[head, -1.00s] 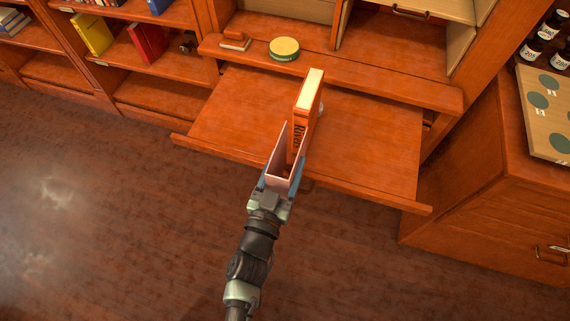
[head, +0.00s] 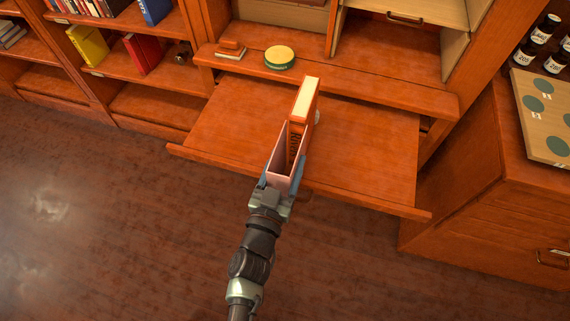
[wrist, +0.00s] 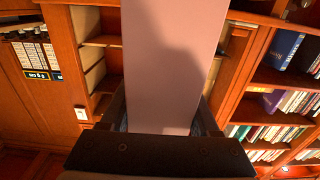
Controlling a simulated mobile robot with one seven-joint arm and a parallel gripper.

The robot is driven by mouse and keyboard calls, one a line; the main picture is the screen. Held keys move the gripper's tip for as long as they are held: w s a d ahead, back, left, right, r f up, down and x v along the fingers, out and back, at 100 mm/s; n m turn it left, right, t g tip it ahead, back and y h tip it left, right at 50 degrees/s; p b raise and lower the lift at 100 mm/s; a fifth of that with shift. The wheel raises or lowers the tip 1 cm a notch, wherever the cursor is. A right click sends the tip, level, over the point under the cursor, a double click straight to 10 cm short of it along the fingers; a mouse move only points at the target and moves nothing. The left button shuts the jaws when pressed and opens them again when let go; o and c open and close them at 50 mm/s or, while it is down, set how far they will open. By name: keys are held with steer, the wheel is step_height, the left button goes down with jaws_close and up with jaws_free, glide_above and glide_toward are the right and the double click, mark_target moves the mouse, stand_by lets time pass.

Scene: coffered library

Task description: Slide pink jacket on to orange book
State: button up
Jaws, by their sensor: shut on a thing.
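The orange book (head: 304,108) stands upright on the pull-out wooden shelf (head: 238,122), its pale page edges facing up. The pink jacket (head: 274,164) is an open sleeve at the shelf's front edge. My gripper (head: 281,188) is shut on the jacket from its near end. The near part of the orange book is between the jacket's walls, and its far part shows beyond them. In the wrist view the jacket's pink face (wrist: 165,65) fills the middle and hides the book. The gripper's fingers show on both sides of the jacket there.
A round green-and-yellow tin (head: 280,57) and a small reddish block (head: 231,48) sit on the ledge behind the shelf. The shelf is clear to both sides.

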mark_target(296, 135)
steer(key=shift+b+x, duration=1.65)
steer(key=shift+x, duration=0.9)
steer(key=shift+w+d+f+b, duration=0.15)
steer(key=shift+w+d+b, duration=0.05)
steer(key=shift+w+b, duration=0.5)
steer(key=shift+w+d+b, duration=0.25)
steer(key=shift+w+b, duration=0.35)
steer(key=shift+b, duration=0.15)
steer(key=shift+w+d+b, duration=0.1)
steer(key=shift+w+b, duration=0.5)
steer(key=shift+b, duration=0.15)
steer(key=shift+b+x, duration=2)
steer(key=shift+b, duration=0.25)
steer(key=o, duration=1.4)
steer(key=shift+o, duration=0.2)
steer(key=shift+s, duration=0.15)
